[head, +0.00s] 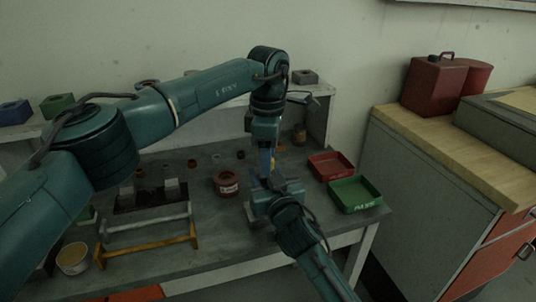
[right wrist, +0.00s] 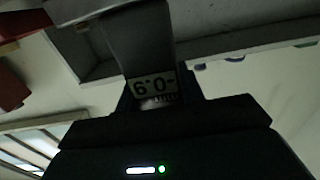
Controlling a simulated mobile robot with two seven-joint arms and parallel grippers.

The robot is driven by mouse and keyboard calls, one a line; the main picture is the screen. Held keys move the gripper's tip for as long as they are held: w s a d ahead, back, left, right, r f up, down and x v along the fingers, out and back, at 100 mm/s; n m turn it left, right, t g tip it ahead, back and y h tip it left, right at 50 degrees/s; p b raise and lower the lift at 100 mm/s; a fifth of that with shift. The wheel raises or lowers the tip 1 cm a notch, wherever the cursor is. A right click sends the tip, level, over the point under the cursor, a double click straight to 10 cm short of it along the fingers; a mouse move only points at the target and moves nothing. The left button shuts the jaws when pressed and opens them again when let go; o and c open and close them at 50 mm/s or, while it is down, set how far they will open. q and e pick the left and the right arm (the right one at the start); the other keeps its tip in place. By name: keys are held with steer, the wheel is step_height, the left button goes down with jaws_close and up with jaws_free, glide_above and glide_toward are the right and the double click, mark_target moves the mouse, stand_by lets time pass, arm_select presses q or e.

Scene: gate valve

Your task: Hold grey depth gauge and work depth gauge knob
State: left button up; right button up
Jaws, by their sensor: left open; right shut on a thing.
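The grey depth gauge (right wrist: 148,42) fills the upper middle of the right wrist view. My right gripper (head: 273,186) is shut on the gauge, above the front right part of the bench. My left gripper (head: 266,160) comes down from above, directly over the right gripper, with its jaws open. The two grippers are very close, and I cannot tell whether the left one touches the gauge. The gauge knob cannot be made out; the grippers crowd that spot in the head view.
The grey workbench (head: 215,251) carries a red tray (head: 331,166), a green tray (head: 355,195), a reddish-brown ring-shaped part (head: 227,183) and a yellow-footed stand (head: 150,247). A wood-topped cabinet (head: 440,137) stands at right with a red can (head: 433,88). A shelf runs behind the bench.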

arm_select(q)
steer(key=shift+c, duration=0.6)
steer(key=c, duration=0.9)
steer(key=shift+n, duration=0.3)
steer(key=n, duration=0.3)
steer(key=shift+n, duration=0.3)
steer(key=n, duration=0.9)
steer(key=shift+n, duration=2.3)
